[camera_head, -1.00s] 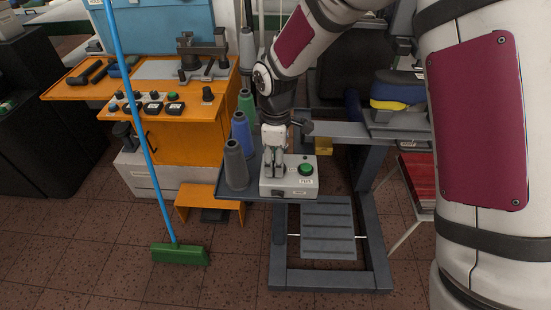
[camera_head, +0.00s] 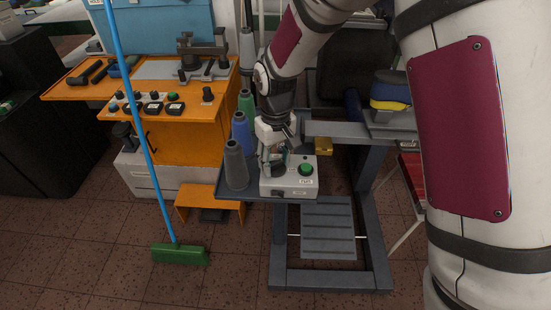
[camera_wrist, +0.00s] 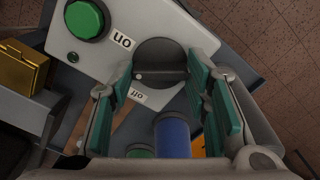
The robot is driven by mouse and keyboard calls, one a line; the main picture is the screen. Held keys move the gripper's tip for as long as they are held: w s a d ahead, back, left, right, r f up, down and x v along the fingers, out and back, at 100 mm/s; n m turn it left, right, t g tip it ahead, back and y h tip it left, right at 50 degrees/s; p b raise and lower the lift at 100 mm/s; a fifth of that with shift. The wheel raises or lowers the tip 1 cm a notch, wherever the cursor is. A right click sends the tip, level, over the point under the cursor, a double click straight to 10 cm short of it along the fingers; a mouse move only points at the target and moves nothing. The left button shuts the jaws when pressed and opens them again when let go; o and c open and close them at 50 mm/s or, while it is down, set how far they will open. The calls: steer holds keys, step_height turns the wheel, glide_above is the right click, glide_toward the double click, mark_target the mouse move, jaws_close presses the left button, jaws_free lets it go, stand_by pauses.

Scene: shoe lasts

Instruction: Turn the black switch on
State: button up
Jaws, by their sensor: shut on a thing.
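The black switch (camera_wrist: 160,62) is a round knob on a light grey control box (camera_head: 302,187). In the wrist view it sits between the two teal-padded fingers of my gripper (camera_wrist: 160,77), which is shut on it. A small white mark on the knob lies toward its left side, between the "on" label (camera_wrist: 123,41) and the "off" label (camera_wrist: 138,95).
A green button (camera_head: 306,169) is on the same box, right of my gripper. A yellow block (camera_head: 323,146) is behind the box. A blue-handled broom (camera_head: 148,160) stands further left.

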mark_target(275, 162)
steer(key=m+p, duration=0.1)
steer(key=m, duration=0.6)
stand_by(0.7)
steer(key=o, duration=1.2)
steer(key=shift+c, duration=0.2)
step_height(275, 162, up, 12)
